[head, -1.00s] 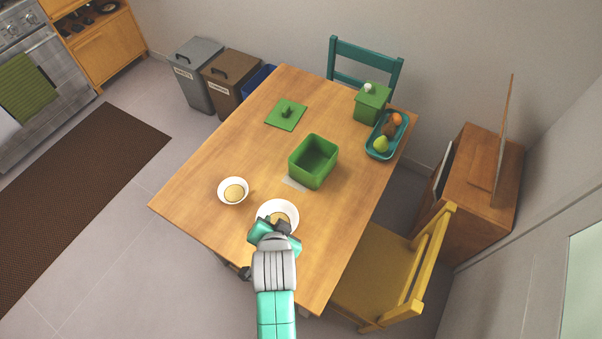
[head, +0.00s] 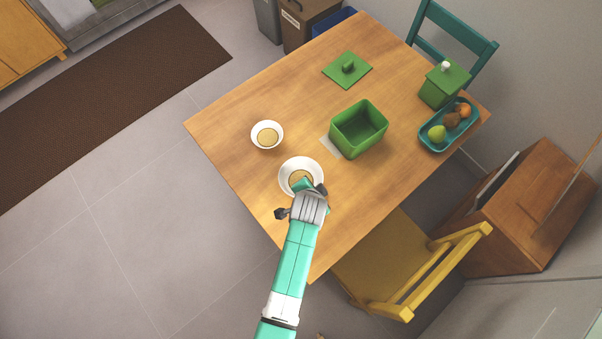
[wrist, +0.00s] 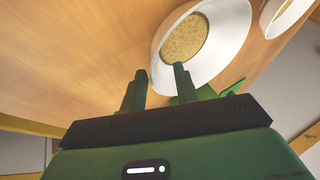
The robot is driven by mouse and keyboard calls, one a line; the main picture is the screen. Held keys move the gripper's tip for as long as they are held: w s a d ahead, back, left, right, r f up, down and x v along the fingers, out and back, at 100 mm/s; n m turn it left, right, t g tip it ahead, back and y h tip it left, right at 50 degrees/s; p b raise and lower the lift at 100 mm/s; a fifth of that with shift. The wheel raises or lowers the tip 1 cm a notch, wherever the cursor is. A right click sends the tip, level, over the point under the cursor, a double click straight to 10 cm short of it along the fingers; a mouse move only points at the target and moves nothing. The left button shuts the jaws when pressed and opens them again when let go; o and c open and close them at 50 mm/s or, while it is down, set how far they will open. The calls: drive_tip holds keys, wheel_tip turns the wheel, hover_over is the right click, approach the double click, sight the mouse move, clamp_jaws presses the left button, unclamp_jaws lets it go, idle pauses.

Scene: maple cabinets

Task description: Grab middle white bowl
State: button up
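Two white bowls with tan contents show on the wooden table. The nearer bowl (head: 285,183) is partly covered by my gripper (head: 313,186), which is at its lower right rim. The other bowl (head: 267,123) is farther up and left. In the wrist view, my gripper (wrist: 159,80) is open with two green fingers and nothing held. The nearer bowl (wrist: 228,62) lies ahead; the right finger overlaps it and the left finger appears outside its rim. I cannot tell whether either finger touches it. The other bowl (wrist: 290,18) shows at the upper right.
A green open box (head: 358,145) stands right of the bowls, with a green lid (head: 335,73) behind it. A teal fruit tray (head: 429,148) and green canister (head: 440,92) are at the far right. A yellow chair (head: 375,268) stands close to the table's right side.

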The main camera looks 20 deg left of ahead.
drive_tip(key=shift+w+f, duration=0.35)
drive_tip(key=shift+f, duration=0.2)
drive_tip(key=shift+c, duration=0.2)
clamp_jaws()
drive_tip(key=shift+r, duration=0.1)
drive_tip(key=shift+r, duration=1.6)
drive_tip(key=shift+s+a+r, duration=0.1)
drive_tip(key=shift+s+r, duration=0.05)
drive_tip(key=shift+s, duration=0.1)
drive_tip(key=s+a, duration=0.1)
drive_tip(key=s, duration=0.4)
drive_tip(key=s+a+r, duration=0.1)
drive_tip(key=s, duration=0.4)
drive_tip(key=s+a, duration=0.1)
drive_tip(key=s, duration=0.4)
drive_tip(key=shift+s+r+b, duration=0.1)
drive_tip(key=shift+r+b, duration=0.1)
drive_tip(key=shift+b, duration=0.2)
